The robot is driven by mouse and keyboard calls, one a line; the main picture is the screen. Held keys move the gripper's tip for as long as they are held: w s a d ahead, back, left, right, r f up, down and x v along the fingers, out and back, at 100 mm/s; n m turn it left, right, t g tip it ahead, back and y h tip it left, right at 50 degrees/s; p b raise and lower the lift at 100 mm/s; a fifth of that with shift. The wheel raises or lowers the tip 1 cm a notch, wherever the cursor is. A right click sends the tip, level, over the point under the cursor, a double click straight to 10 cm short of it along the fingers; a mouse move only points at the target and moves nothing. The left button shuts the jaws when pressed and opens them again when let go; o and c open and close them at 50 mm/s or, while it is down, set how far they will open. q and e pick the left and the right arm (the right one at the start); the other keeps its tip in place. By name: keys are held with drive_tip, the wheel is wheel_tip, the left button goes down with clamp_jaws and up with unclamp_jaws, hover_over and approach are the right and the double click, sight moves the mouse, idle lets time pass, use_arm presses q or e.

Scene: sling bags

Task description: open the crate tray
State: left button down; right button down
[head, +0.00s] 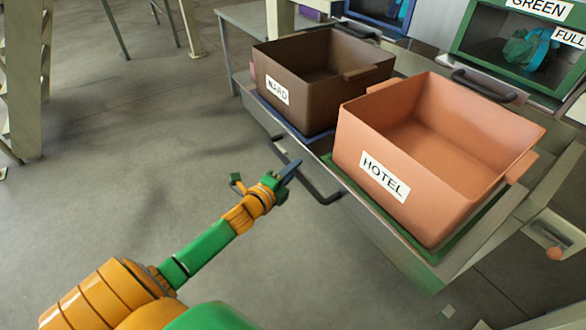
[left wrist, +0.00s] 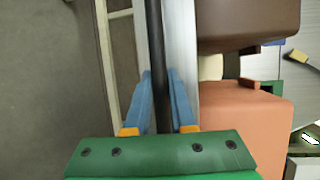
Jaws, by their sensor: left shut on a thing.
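The crate tray (head: 452,266) is a grey metal tray with a dark bar handle (head: 325,197) along its front edge. It carries a brown crate (head: 318,107) and an orange crate labelled HOTEL (head: 350,150), both looking empty. My left gripper (head: 289,172) is at the handle in the head view. In the left wrist view the blue fingers of my left gripper (left wrist: 160,102) stand on both sides of the dark handle bar (left wrist: 154,45) and are shut on it. The fingers hide part of the handle. My right gripper is not in view.
Behind the crates stand a green-framed bin (head: 462,40) labelled GREEN and FULL and a blue-framed bin (head: 347,13). A second dark handle (head: 484,86) lies behind the orange crate. The grey floor (head: 150,150) in front of the tray is clear.

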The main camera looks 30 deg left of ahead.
use_arm(q)
drive_tip(key=c, duration=0.8)
unclamp_jaws()
drive_tip(key=shift+o, duration=0.2)
drive_tip(key=shift+s, duration=0.3)
drive_tip(key=s+r+p, duration=0.1)
drive_tip(key=s+p, duration=0.1)
drive_tip(key=s, duration=0.4)
drive_tip(key=shift+s, duration=0.15)
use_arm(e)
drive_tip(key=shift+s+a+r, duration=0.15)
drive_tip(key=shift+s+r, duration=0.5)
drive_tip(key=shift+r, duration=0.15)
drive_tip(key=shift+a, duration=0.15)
